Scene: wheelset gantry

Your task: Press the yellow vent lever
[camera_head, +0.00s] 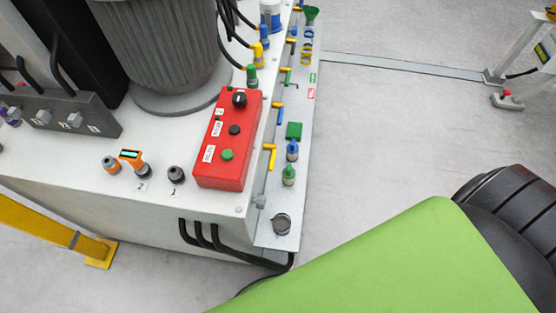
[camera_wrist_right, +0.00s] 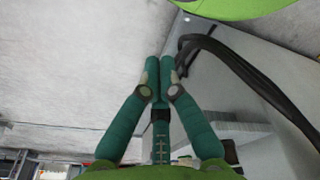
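Several yellow levers stand in a row on the machine's side strip in the head view. The nearest yellow lever (camera_head: 270,152) is beside the red control box, with another yellow lever (camera_head: 276,104) behind it and more toward the back. I cannot tell which one is the vent lever. My right gripper (camera_wrist_right: 160,65) shows in the wrist view, its two green fingers together at the tips with nothing between them. It is near black hoses, and no lever shows in that view. My left gripper is in neither view.
The red control box (camera_head: 226,140) has a black knob and a green button. Green and blue fittings (camera_head: 290,160) stand on the strip near the levers. Black hoses (camera_head: 215,240) hang off the machine's near corner. The grey floor (camera_head: 390,130) to the right is largely clear.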

